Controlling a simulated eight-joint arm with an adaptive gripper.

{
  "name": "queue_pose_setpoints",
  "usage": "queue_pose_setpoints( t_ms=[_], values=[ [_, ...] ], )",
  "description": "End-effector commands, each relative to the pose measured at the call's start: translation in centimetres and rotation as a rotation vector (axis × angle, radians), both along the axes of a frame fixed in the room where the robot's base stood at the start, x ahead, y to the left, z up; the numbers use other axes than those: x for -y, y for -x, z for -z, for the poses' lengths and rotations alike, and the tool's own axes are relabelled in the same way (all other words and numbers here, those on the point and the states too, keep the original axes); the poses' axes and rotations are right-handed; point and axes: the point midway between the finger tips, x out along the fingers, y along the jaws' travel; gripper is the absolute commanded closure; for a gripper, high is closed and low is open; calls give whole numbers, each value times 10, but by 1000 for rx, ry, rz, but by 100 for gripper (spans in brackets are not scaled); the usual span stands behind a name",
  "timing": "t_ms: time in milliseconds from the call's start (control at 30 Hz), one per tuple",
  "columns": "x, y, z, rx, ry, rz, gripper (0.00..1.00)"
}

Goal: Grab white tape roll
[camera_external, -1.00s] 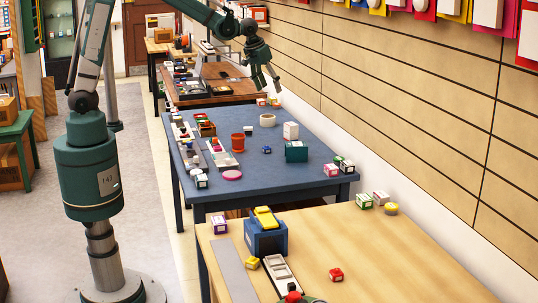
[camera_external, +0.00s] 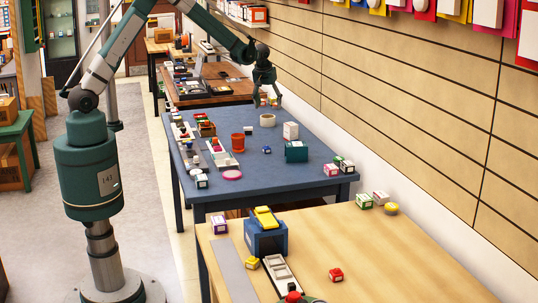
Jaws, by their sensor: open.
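The white tape roll (camera_external: 267,120) lies flat on the blue table, toward its far right side. My gripper (camera_external: 267,103) points down just above the roll, with its two fingers apart and nothing between them. The fingertips appear close over the roll; I cannot tell the exact height from this view.
A white box (camera_external: 291,130) and a dark green box (camera_external: 296,151) stand to the right of and nearer than the roll. A small blue item (camera_external: 267,150) lies nearer. The wood-panelled wall (camera_external: 400,110) runs along the right.

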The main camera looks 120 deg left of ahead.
Motion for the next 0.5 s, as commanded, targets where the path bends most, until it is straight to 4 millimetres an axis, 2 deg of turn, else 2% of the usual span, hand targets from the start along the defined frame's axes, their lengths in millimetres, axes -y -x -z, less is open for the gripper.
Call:
queue_pose_setpoints(
  t_ms=[33, 200, 500],
  values=[
    [-8, 7, 7, -1, 2, -16, 36],
    [-22, 22, 20, -4, 6, -49, 36],
    [-24, 24, 22, -4, 7, -54, 36]
  ],
)
